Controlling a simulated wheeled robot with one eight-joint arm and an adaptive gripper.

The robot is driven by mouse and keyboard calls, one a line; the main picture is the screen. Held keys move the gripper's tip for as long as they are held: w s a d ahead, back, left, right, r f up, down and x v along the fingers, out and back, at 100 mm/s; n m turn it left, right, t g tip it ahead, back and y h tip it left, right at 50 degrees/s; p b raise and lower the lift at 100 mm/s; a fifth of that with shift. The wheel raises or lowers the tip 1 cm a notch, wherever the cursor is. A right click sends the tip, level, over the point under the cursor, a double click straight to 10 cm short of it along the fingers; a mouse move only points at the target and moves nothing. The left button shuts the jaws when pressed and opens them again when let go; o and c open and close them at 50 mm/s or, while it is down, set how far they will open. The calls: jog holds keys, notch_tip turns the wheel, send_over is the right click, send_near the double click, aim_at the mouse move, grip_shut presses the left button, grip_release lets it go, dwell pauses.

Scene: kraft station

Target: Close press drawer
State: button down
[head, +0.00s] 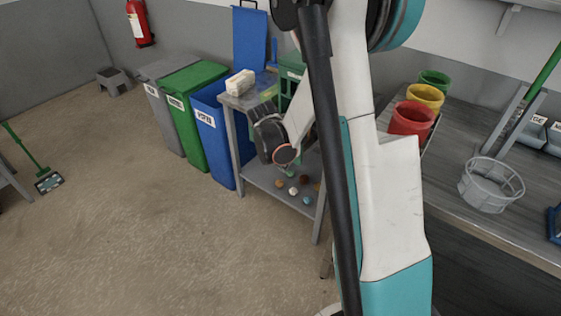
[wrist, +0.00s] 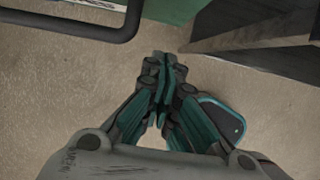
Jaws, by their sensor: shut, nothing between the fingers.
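A green machine (head: 289,82), which looks like the press, stands on the small grey table, largely hidden behind my arm in the head view. Its drawer cannot be made out there. In the wrist view a dark bar like a handle (wrist: 92,32) runs across the top left, and a green surface (wrist: 172,9) shows at the top; I cannot tell whether they belong to the press. My gripper (wrist: 164,72) is shut and empty, pointing down over the floor, apart from the bar. In the head view the dark wrist hangs at the table's front.
The grey table (head: 240,140) has a lower shelf with several small balls. Blue (head: 212,135), green (head: 190,110) and grey bins stand left of it. A dark post or beam (wrist: 250,40) lies right of the fingers. A workbench (head: 470,130) fills the right.

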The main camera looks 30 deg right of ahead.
jog(key=shift+w+d+r+b, duration=0.15)
jog(key=shift+w+d, duration=0.1)
jog(key=shift+d, duration=0.55)
jog(key=shift+w+d+r+b, duration=0.15)
jog(key=shift+w+d, duration=0.1)
jog(key=shift+d, duration=0.55)
jog(key=shift+f, duration=0.1)
jog(key=w+d, duration=0.1)
jog(key=d, duration=0.3)
jog(key=w+d, duration=0.2)
jog(key=d, duration=0.3)
jog(key=w+d, duration=0.2)
jog(key=d, duration=0.2)
jog(key=shift+d, duration=0.15)
